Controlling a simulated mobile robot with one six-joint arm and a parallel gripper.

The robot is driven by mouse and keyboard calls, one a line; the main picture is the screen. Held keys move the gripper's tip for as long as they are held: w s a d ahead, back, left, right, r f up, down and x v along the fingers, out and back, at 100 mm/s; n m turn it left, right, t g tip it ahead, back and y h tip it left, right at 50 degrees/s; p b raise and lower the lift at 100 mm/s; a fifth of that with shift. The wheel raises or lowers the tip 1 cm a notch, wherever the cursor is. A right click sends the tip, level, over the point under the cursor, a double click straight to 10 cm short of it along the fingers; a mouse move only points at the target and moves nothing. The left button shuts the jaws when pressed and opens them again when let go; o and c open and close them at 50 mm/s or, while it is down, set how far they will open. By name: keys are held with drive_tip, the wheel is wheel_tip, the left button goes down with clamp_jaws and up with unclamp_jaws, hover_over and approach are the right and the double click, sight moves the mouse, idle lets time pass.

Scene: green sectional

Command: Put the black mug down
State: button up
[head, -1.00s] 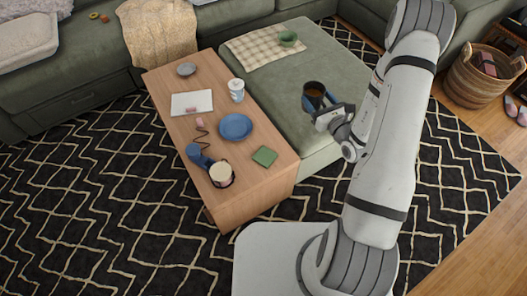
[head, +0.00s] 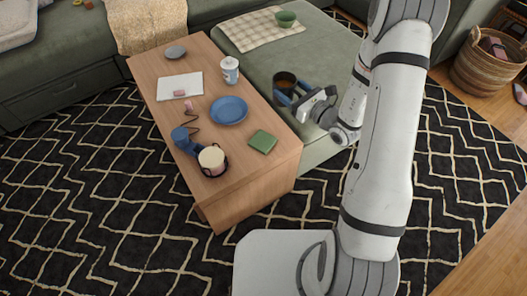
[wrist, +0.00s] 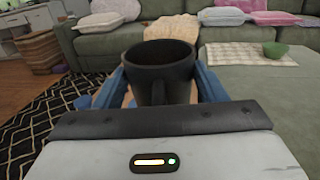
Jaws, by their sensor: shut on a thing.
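The black mug (head: 285,82) is upright between the blue fingers of my gripper (head: 292,97), with something brown showing inside it in the head view. It also shows in the wrist view (wrist: 160,68), its handle facing the camera and a finger on each side. My gripper is shut on it. In the head view the mug appears over the edge of the green ottoman seat (head: 325,60), beside the wooden table (head: 245,165). I cannot tell its height above either surface.
A green bowl (head: 287,19) sits on a checked cloth (head: 249,33) on the ottoman.

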drive_tip(key=s+a+f+n+g+y+b, duration=0.25)
drive_tip(key=a+f+b, duration=0.35)
drive_tip(key=f+b, duration=0.5)
drive_tip(key=b, duration=0.6)
hover_over(268, 144)
drive_tip(key=shift+g, duration=0.25)
wheel_tip(268, 144, down, 8)
drive_tip(key=shift+w+f, duration=0.1)
drive_tip(key=shift+w, duration=0.05)
drive_tip(key=shift+f, duration=0.1)
drive_tip(key=o, duration=1.3)
drive_tip(key=shift+c, duration=0.2)
